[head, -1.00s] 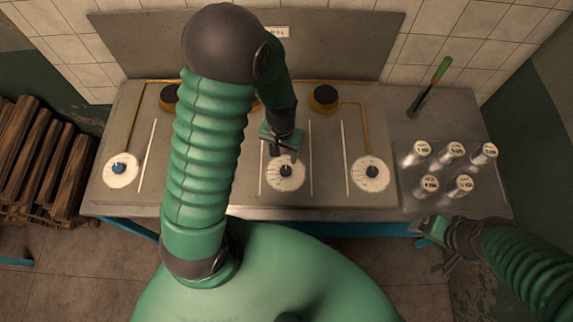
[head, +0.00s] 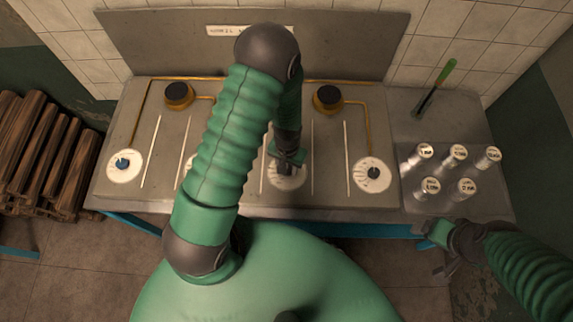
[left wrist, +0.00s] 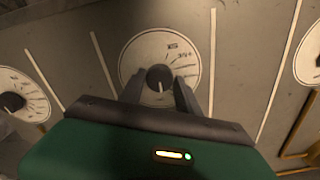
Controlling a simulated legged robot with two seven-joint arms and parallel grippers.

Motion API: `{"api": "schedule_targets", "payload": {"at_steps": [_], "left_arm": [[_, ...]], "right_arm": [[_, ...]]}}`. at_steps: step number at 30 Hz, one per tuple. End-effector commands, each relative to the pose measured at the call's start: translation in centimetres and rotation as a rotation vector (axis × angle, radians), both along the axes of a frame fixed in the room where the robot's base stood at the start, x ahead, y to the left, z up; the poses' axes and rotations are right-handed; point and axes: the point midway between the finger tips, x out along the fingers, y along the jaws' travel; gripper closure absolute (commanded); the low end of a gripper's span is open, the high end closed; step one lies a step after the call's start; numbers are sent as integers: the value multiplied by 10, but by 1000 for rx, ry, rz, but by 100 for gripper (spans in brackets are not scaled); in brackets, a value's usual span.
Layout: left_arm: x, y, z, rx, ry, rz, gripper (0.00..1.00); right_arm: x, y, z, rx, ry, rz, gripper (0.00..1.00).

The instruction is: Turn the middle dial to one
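The middle dial is a white round plate with a dark knob. It lies under my left gripper (head: 287,164) in the head view, its plate (head: 285,181) partly covered. In the left wrist view the plate (left wrist: 184,40) shows printed marks, and the dark knob (left wrist: 159,75) with a pale pointer line sits between my two fingers. The fingers are apart, one on each side of the knob; I cannot tell if they touch it. My right gripper (head: 437,250) hangs empty in front of the bench's right end; its opening is unclear.
Other dials sit at the left (head: 124,166) and right (head: 373,174) of the bench; one more is mostly hidden behind my left arm. Several white-capped jars (head: 459,153) and a green-handled tool (head: 437,88) are at the right. Black burners (head: 328,98) stand behind.

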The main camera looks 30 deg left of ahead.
Motion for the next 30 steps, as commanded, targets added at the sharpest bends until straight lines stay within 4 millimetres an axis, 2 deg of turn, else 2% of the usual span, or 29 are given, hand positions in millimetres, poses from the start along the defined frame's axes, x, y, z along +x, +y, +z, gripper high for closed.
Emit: {"api": "schedule_targets", "payload": {"at_steps": [1, 6, 7, 14, 22, 30], "left_arm": [[-1, 2, 0, 3, 1, 2, 76], [-1, 3, 0, 0, 1, 2, 98], [-1, 2, 0, -1, 1, 1, 100], [-1, 2, 0, -1, 2, 30, 100], [-1, 3, 0, 1, 4, 421, 100], [-1, 2, 0, 0, 5, 441, 100]], "right_arm": [[0, 0, 0, 0, 0, 0, 17], [0, 0, 0, 0, 0, -1, 17], [0, 0, 0, 0, 0, -1, 17], [0, 0, 0, 0, 0, 0, 17], [0, 0, 1, 0, 0, -1, 17], [0, 0, 1, 0, 0, -1, 17]]}}
